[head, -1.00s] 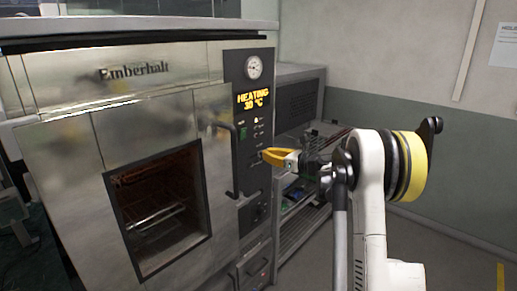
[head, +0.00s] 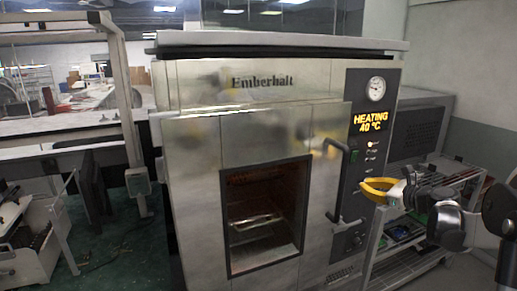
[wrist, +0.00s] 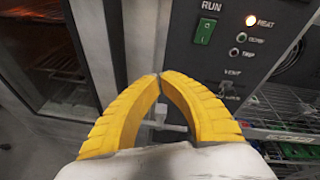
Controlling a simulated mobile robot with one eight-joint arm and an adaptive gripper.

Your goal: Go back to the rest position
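My gripper (head: 366,187) is in front of the oven's control panel (head: 368,158), just right of the door handle (head: 341,185). Its two yellow fingers meet at the tips in the wrist view (wrist: 160,76), so it is shut, with nothing seen between the tips. The steel Emberhalt oven (head: 195,200) has its door closed, and a rack shows through the window. The oven display (head: 370,121) reads HEATING 40 °C. The wrist view shows the green RUN switch (wrist: 205,32) and a lit HEAT lamp (wrist: 251,20) above the fingers.
A shelf cart (head: 405,262) with small items stands right of the oven, under a grey unit (head: 420,130). A workbench (head: 50,140) and a white cart (head: 35,240) are at the left. Some green floor (head: 110,255) shows between them and the oven.

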